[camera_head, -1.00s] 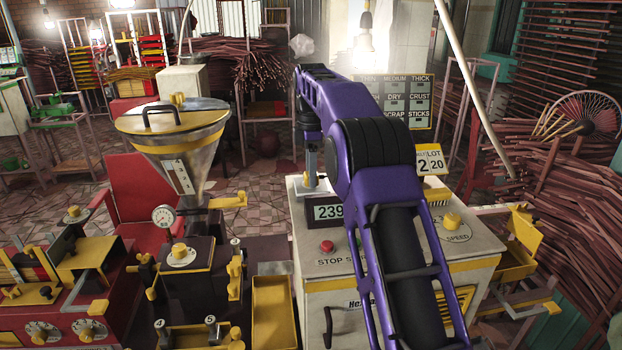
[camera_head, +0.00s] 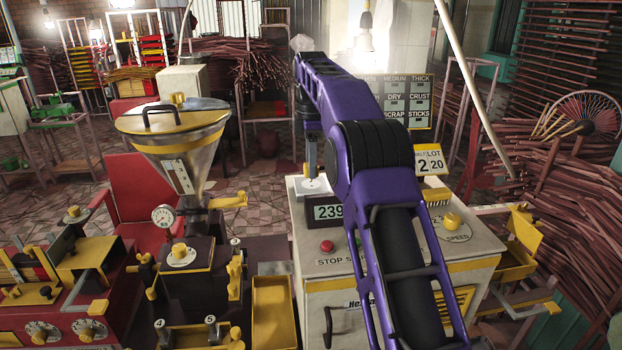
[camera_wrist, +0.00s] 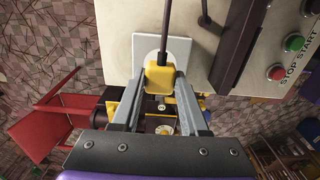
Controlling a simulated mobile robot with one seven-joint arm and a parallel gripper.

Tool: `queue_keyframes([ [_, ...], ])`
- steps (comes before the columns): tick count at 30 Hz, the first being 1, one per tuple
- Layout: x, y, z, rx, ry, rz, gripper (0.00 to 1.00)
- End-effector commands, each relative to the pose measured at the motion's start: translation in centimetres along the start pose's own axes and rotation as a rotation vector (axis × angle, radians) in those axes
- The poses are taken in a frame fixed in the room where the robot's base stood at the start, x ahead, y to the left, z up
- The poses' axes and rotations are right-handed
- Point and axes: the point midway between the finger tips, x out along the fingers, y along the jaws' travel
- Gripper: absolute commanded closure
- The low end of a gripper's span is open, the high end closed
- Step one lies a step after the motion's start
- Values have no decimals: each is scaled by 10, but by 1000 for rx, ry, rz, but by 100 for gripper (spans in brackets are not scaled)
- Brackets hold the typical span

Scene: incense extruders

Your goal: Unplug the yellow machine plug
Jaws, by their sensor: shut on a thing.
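The yellow plug (camera_wrist: 160,76) sits between the fingertips of my gripper (camera_wrist: 160,84) in the wrist view, with a dark cord running up from it. My gripper is shut on the plug. A white socket plate (camera_wrist: 179,49) shows just behind the plug on the pale machine top. From the wrist view I cannot tell whether the plug's prongs are in the plate or clear of it. In the head view my gripper (camera_head: 309,178) points down over the back left corner of the white machine (camera_head: 345,268), and the plug is mostly hidden there.
A green button (camera_wrist: 294,42) and a red button (camera_wrist: 275,72) are on the machine top beside the plate. A display reading 239 (camera_head: 328,212) stands close to my gripper. The steel hopper (camera_head: 185,165) stands to the left. A sign board (camera_head: 412,100) is behind my arm.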

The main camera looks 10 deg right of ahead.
Motion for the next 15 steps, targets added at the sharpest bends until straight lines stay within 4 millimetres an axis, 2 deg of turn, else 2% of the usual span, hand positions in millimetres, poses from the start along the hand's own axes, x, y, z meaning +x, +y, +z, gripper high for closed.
queue_keyframes([
  [15,-21,1,0,0,0,2,100],
])
